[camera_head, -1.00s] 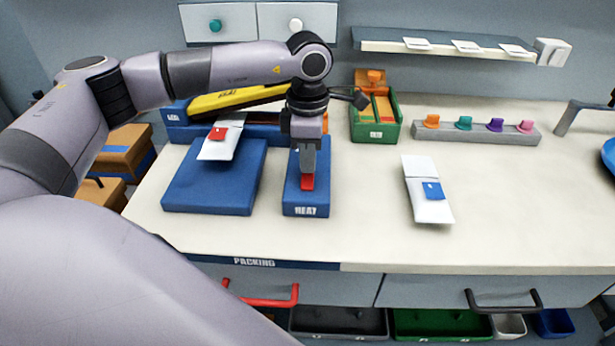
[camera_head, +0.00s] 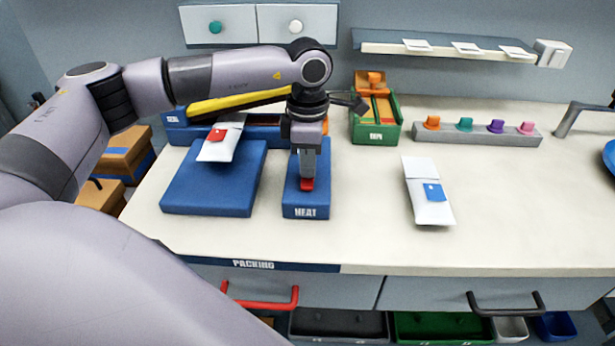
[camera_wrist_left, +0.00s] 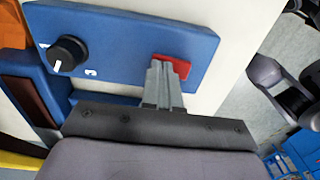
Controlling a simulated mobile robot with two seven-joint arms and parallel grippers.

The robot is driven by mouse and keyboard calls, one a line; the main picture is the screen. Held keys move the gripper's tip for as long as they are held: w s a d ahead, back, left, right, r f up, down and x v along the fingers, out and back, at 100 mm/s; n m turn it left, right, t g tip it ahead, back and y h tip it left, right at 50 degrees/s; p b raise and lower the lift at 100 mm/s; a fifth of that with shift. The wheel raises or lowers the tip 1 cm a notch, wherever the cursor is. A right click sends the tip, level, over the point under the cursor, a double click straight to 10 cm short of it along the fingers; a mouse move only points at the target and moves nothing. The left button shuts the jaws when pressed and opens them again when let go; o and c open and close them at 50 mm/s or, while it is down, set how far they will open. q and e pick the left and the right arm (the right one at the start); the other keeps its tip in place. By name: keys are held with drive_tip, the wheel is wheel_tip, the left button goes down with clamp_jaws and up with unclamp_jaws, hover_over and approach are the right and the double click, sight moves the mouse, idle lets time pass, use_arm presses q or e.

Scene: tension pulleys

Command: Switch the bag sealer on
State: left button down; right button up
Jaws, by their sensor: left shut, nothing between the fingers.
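The bag sealer (camera_head: 172,130) stands at the back left, with a yellow bar (camera_head: 235,101) partly hidden behind my arm. In front of it is a blue box (camera_head: 305,211) marked HEAT, with a red switch (camera_head: 307,186) on top. My left gripper (camera_head: 307,180) points down at the switch, shut and empty. In the left wrist view its fingertips (camera_wrist_left: 164,68) are at the red switch (camera_wrist_left: 182,64) and appear to touch it. A black dial (camera_wrist_left: 68,53) shows on the box there. The right gripper is not in view.
A white pouch with a red label (camera_head: 217,135) leans over the blue platform (camera_head: 210,190). Another pouch with a blue label (camera_head: 430,209) lies on the right. A green box (camera_head: 376,134) and a rack of coloured knobs (camera_head: 475,134) stand behind. The front-right counter is clear.

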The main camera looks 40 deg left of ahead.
use_arm(q)
wheel_tip(320, 180, up, 7)
drive_tip(key=p, duration=0.4)
drive_tip(key=shift+f, duration=0.15)
idle(0.5)
